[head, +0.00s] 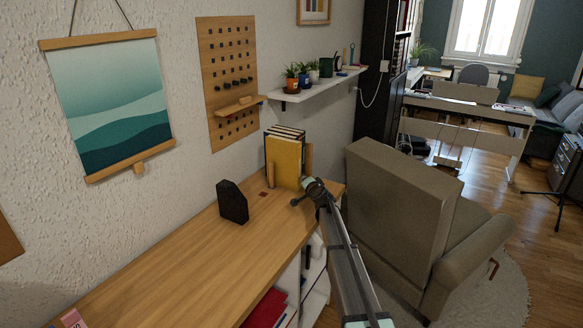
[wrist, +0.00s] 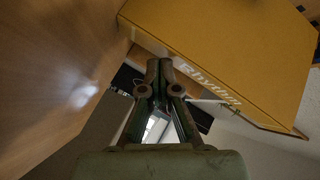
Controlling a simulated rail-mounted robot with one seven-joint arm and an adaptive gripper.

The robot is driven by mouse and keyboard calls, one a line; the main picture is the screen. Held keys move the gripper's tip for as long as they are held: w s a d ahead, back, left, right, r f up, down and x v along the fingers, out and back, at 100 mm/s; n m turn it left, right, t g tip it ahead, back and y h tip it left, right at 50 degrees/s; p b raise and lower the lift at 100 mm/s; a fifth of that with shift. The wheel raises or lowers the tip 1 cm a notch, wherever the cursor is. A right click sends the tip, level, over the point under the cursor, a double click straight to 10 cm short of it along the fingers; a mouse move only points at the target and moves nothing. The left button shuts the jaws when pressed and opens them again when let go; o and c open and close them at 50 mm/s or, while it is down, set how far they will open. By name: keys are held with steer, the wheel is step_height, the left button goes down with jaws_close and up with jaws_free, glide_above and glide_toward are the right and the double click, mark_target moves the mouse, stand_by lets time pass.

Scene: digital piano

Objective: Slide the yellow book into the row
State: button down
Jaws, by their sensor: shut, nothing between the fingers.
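The yellow book (head: 284,163) stands upright at the front of a short row of books (head: 286,132) on the wooden top of a low cabinet. In the wrist view the yellow book (wrist: 225,45) fills the upper right, with white lettering along one edge. My gripper (head: 297,201) is low, at the near right side of the book. In the wrist view my gripper (wrist: 160,66) has its fingertips together, empty, close to the book's lettered edge; I cannot tell whether they touch it. The row behind is mostly hidden by the yellow book.
Wooden uprights (head: 308,160) flank the row. A black holder (head: 232,202) stands to the left on the cabinet top (head: 190,262). A wall shelf (head: 312,88) with plants is above. An armchair (head: 400,205) stands close on the right. The cabinet top between is mostly clear.

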mark_target(298, 179)
steer(key=shift+w+a+p, duration=0.35)
steer(key=shift+w+a, duration=0.15)
steer(key=shift+a, duration=0.3)
steer(key=shift+w+a+p, duration=0.35)
steer(key=shift+w+a, duration=0.15)
steer(key=shift+a, duration=0.25)
stand_by(1.3)
steer(key=shift+s+d, duration=0.1)
steer(key=shift+s+d+f+b, duration=0.1)
steer(key=shift+s+d+b, duration=0.45)
steer(key=shift+d+b, duration=0.35)
steer(key=shift+s+d+f+b, duration=0.1)
steer(key=shift+s+d+b, duration=0.45)
steer(key=shift+d+b, duration=0.3)
steer(key=shift+s+d+r, duration=0.2)
steer(key=shift+d, duration=0.1)
